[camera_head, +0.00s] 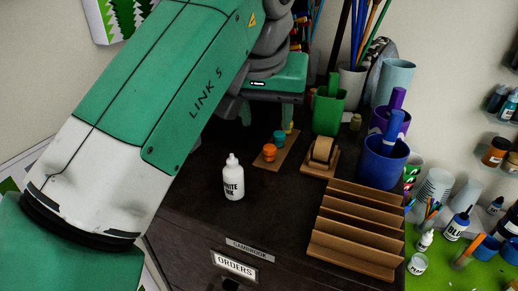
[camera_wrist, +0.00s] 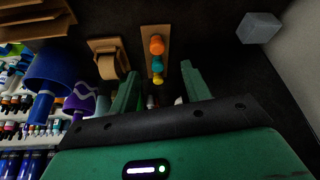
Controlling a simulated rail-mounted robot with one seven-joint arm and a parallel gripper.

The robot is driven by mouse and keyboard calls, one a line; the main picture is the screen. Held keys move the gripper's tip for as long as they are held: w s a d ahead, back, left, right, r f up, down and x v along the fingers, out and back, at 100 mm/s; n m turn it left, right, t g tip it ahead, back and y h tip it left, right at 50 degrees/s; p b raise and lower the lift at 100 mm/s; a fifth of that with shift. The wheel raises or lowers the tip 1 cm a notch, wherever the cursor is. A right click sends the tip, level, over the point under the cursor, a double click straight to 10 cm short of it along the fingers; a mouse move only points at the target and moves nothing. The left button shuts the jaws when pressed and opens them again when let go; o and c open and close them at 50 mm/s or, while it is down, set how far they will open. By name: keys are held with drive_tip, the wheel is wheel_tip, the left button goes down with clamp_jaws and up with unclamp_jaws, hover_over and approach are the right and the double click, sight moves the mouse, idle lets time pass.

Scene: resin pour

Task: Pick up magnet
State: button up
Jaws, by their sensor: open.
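Small round coloured pieces stand in a row on a wooden strip (camera_head: 262,165): orange (camera_head: 269,153), teal (camera_head: 279,138) and yellow (camera_head: 289,127). They look like the magnets, but no label shows which is meant. In the wrist view, the orange piece (camera_wrist: 157,45) is farthest from my gripper (camera_wrist: 160,88), with the teal piece (camera_wrist: 157,64) and yellow piece (camera_wrist: 158,78) closer in the picture. My green fingers are open and apart, with nothing held between them. The yellow piece appears between the fingertips in the picture; no contact is visible.
A white ink bottle (camera_head: 233,178) stands left of the strip. A tape dispenser (camera_head: 319,156), green holder (camera_head: 328,107), blue cup (camera_head: 383,160) and stepped wooden rack (camera_head: 357,229) stand to the right. A grey block (camera_wrist: 258,28) lies off to one side in the wrist view.

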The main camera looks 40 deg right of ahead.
sight(270, 147)
drive_tip(key=shift+x, duration=1.15)
drive_tip(key=x, duration=0.4)
drive_tip(key=shift+s+a+f+b, duration=0.15)
drive_tip(key=shift+s+f+b, duration=0.15)
drive_tip(key=shift+b, duration=0.1)
drive_tip(key=shift+w+d+f, duration=0.15)
drive_tip(key=shift+d+f, duration=0.1)
drive_tip(key=shift+f, duration=0.15)
drive_tip(key=c, duration=1)
